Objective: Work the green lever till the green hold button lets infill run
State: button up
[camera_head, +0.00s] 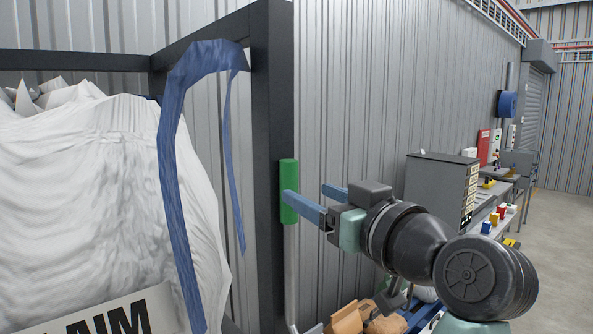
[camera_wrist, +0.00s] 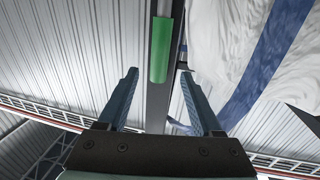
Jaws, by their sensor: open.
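The green lever (camera_head: 289,174) has an upright green grip on a grey rod, close beside a dark frame post. In the wrist view its green grip (camera_wrist: 161,50) shows ahead, between the lines of my two fingers. My gripper (camera_head: 304,192) is open and empty, with blue fingers. In the head view one fingertip overlaps the grip's lower right side, and the other is to the right of it. I cannot tell whether the fingertip touches. I cannot make out the green hold button in either view.
A white bulk bag (camera_head: 90,200) with a blue strap (camera_head: 172,170) hangs in the dark frame (camera_head: 271,110) at left. A corrugated wall (camera_head: 400,80) stands behind. A grey cabinet (camera_head: 435,185) and benches with small items line the wall at right. Bare floor (camera_head: 560,230) lies at far right.

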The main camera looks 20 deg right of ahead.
aim_at(293, 185)
jog(key=w, duration=0.1)
jog(key=w+p, duration=0.1)
jog(key=w, duration=0.1)
jog(key=w+a+p, duration=0.1)
jog(key=w, duration=0.1)
jog(key=shift+r, duration=0.15)
jog(key=shift+w+d, duration=0.1)
jog(key=shift+w, duration=0.3)
jog(key=shift+s, duration=0.1)
grip_shut()
dwell(0.8)
